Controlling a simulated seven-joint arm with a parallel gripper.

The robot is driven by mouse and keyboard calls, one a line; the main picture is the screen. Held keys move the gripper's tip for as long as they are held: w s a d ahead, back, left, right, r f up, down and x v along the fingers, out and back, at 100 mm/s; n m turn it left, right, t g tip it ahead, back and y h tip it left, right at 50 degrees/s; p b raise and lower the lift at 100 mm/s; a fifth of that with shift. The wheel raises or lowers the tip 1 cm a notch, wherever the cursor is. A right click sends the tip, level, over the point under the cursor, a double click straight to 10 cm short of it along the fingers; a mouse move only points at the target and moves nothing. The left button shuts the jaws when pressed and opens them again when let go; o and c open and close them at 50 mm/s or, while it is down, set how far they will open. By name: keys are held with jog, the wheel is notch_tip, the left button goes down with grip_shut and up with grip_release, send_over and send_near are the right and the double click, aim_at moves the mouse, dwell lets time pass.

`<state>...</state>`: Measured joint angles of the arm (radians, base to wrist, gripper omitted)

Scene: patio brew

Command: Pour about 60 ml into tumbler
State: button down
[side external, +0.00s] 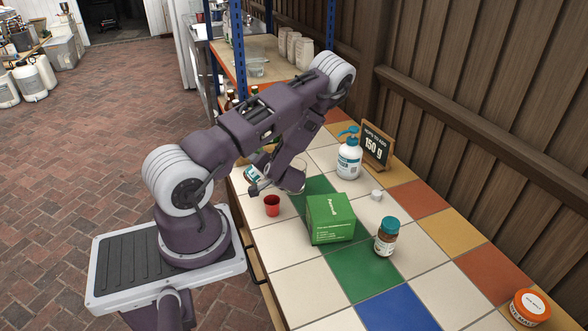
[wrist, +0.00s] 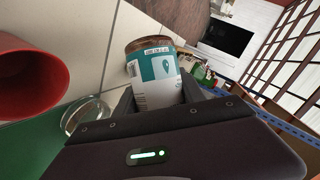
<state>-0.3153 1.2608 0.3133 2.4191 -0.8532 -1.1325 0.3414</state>
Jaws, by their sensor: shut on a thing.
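My gripper (side external: 257,187) is shut on a jar (side external: 253,174) with a teal-and-white label, held above the table. In the side view the jar looks tilted. In the wrist view the jar (wrist: 154,72) sits between the fingers, with a brownish end away from the gripper. A red cup (side external: 272,206) stands upright on a pale tile just below and right of the gripper; it also fills the left of the wrist view (wrist: 28,82). A clear glass vessel (side external: 297,179) is right of the gripper, partly behind my arm; I cannot tell which vessel is the tumbler. No flow shows.
A green box (side external: 330,219) stands right of the red cup. Beyond are a brown jar (side external: 386,237), a pump bottle (side external: 349,156), a small white block (side external: 376,195), a "150 g" sign (side external: 376,147) and an orange tub (side external: 529,307). The near tiles are clear.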

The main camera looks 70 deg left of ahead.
jog(key=shift+w+r+n, duration=0.25)
jog(key=shift+r+n, duration=0.05)
jog(key=shift+r, duration=0.8)
jog(key=shift+w+r+n+t, duration=0.1)
jog(key=shift+r+n+t, duration=0.15)
jog(key=shift+n+t, duration=0.55)
jog(key=shift+t, duration=0.1)
jog(key=shift+s+f+n+t+b, duration=0.1)
jog(key=shift+s+n+t+b, duration=0.15)
jog(key=shift+n+t, duration=1.15)
notch_tip(320, 180, down, 5)
jog(key=shift+a+f+b, duration=0.1)
jog(key=shift+f+b, duration=0.05)
jog(key=shift+b, duration=0.25)
jog(key=shift+f+n, duration=0.15)
jog(key=shift+n, duration=0.15)
jog(key=shift+n+t, duration=0.4)
jog(key=shift+t, duration=0.1)
